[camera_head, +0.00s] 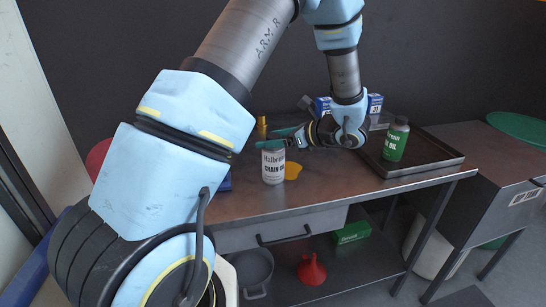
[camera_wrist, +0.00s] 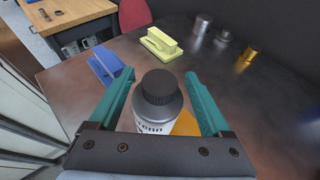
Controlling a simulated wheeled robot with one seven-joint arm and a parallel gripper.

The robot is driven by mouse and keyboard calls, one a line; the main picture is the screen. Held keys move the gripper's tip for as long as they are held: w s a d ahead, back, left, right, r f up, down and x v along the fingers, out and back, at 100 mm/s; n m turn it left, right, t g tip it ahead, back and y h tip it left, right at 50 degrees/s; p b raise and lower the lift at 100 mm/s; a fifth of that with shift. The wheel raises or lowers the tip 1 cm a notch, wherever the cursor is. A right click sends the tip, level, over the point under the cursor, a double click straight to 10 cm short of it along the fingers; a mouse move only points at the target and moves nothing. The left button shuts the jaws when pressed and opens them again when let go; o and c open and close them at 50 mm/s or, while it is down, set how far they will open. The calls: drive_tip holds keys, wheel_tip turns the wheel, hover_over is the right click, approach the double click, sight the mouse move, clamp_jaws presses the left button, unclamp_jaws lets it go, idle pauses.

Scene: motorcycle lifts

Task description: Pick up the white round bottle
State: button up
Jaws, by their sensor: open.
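The white round bottle (camera_head: 273,167), labelled chain oil, stands upright on the workbench (camera_head: 330,180) in the head view. In the wrist view the bottle (camera_wrist: 158,104) shows its black ribbed cap and grey shoulder, with its lower part hidden by my gripper's palm. My gripper (camera_wrist: 160,86) is open, with one teal finger on each side of the bottle. In the head view my gripper (camera_head: 270,142) is at the bottle's top and hides its cap. I cannot tell whether either finger touches it.
A green-labelled bottle (camera_head: 396,139) stands on a dark tray (camera_head: 425,156) to the right. An orange patch (camera_head: 293,171) lies beside the white bottle. A blue object (camera_wrist: 106,66), a yellow-green block (camera_wrist: 160,43) and a brass piece (camera_wrist: 246,60) are on the bench. Bare bench lies between them.

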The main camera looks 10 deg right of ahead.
drive_tip(key=shift+p+x, duration=0.3)
drive_tip(key=shift+x, duration=1.1)
drive_tip(key=shift+c, duration=0.4)
drive_tip(key=shift+s+f, duration=0.1)
drive_tip(key=shift+f, duration=0.05)
drive_tip(key=c, duration=1.2)
clamp_jaws()
